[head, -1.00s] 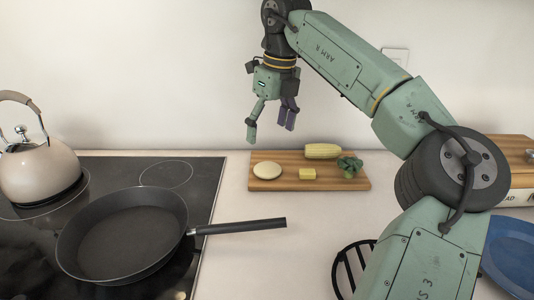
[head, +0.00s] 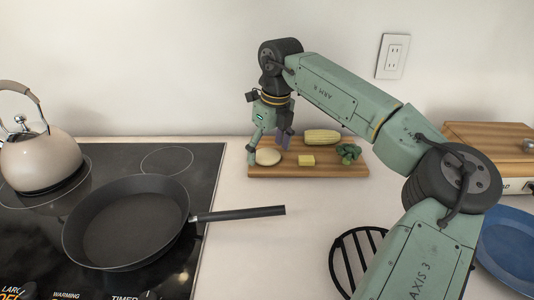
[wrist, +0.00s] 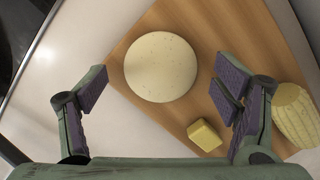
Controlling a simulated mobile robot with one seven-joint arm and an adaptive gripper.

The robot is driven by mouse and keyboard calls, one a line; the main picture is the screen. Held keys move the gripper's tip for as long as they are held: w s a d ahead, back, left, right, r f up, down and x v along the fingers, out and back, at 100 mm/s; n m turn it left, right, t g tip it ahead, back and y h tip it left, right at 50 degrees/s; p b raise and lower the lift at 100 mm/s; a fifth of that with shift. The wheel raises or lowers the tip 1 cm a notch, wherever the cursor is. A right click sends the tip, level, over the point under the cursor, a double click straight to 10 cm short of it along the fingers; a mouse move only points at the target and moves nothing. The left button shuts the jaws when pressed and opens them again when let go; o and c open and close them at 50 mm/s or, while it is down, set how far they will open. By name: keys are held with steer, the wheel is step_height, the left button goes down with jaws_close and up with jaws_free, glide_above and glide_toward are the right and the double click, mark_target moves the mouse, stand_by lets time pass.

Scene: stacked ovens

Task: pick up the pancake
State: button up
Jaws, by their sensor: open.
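The pancake is a pale, flat round disc (head: 268,158) lying on the left end of the wooden cutting board (head: 332,170). In the wrist view the pancake (wrist: 161,67) sits ahead of and between my fingers, with bare space around it. My gripper (head: 269,148) is open and empty, low over the left end of the board. In the wrist view my gripper's purple-padded fingers (wrist: 165,92) are spread wider than the pancake. No finger visibly touches it. In the head view one finger stands just left of the pancake and the other to its right.
A yellow butter block (head: 307,160), a corn cob (head: 322,137) and broccoli (head: 348,152) share the board. A black pan (head: 130,225) lies on the stove, its handle pointing right. A kettle (head: 40,160), black trivet (head: 350,255) and blue plate (head: 508,245) stand around.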

steer(key=shift+c, duration=0.3)
steer(key=c, duration=1.1)
steer(key=shift+r, duration=0.1)
steer(key=shift+c, duration=0.2)
